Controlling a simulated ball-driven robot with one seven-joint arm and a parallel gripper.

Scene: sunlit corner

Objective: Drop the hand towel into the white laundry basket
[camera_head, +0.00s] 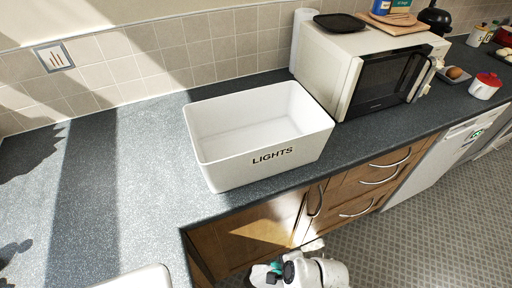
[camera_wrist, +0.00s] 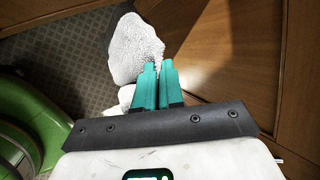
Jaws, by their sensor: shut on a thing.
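The white laundry basket (camera_head: 262,173), lettered "LIGHTS" on its front, stands upright on the dark speckled worktop. Its inside looks empty from the head view. The white hand towel (camera_wrist: 134,48) hangs bunched at my gripper's teal fingertips (camera_wrist: 158,72) in the wrist view. The fingers are close together with the towel pinched at their tips. In the head view my gripper (camera_head: 272,272) is low at the bottom edge, in front of the cabinets and below the worktop. A small white bit of towel (camera_head: 313,245) shows just above my arm there.
A microwave (camera_head: 372,75) stands close to the right of the basket. Wooden cabinet fronts (camera_head: 262,230) and the worktop's front edge lie between my gripper and the basket. The worktop (camera_head: 140,190) left of the basket is clear. A red-lidded pot (camera_head: 485,88) is far right.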

